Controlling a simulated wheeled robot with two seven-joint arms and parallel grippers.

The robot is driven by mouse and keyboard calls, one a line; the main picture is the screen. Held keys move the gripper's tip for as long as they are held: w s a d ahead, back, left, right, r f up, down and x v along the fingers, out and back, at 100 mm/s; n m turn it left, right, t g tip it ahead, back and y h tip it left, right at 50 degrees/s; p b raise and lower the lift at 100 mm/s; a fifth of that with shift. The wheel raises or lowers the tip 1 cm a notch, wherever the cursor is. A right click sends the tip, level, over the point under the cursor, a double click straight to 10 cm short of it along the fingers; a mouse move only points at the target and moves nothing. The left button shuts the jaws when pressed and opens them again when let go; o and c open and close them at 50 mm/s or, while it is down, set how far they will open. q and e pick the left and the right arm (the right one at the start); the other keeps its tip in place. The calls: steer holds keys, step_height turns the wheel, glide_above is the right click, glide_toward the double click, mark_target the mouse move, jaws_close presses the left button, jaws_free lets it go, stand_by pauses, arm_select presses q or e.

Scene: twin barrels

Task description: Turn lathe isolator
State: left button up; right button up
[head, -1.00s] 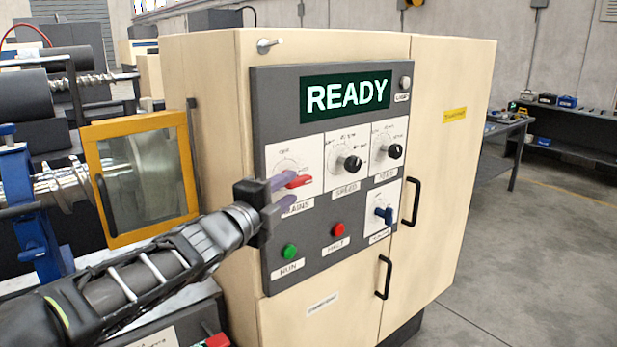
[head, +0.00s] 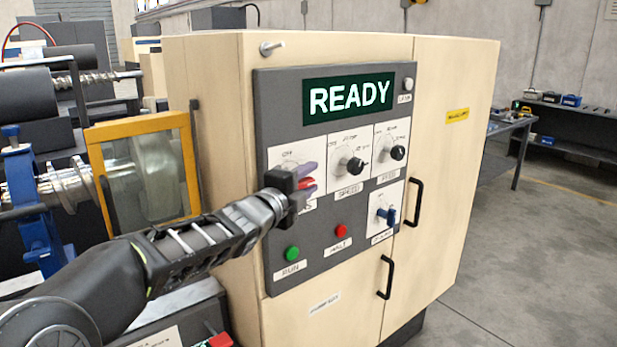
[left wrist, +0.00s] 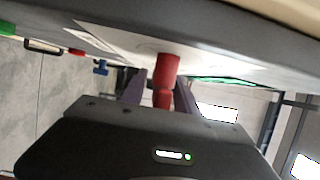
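The red isolator handle (head: 306,183) is on the white plate at the left of the dark control panel (head: 330,240). My left gripper (head: 307,178) is in front of it, with one purple finger above the handle and the other largely hidden. In the left wrist view the red handle (left wrist: 166,72) stands between the two purple fingers (left wrist: 160,92), with gaps beside it, so the gripper looks open around it. Part of the plate and its lettering is hidden by the gripper. My right gripper is not in view.
The panel display (head: 348,95) reads READY. Speed (head: 352,164) and feed knobs, a green run button (head: 292,254), a red halt button (head: 341,230) and a blue switch (head: 386,214) are nearby. A yellow-framed guard (head: 143,172) stands left of the cabinet.

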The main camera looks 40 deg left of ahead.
arm_select(q)
steer(key=shift+c, duration=0.6)
jaws_close()
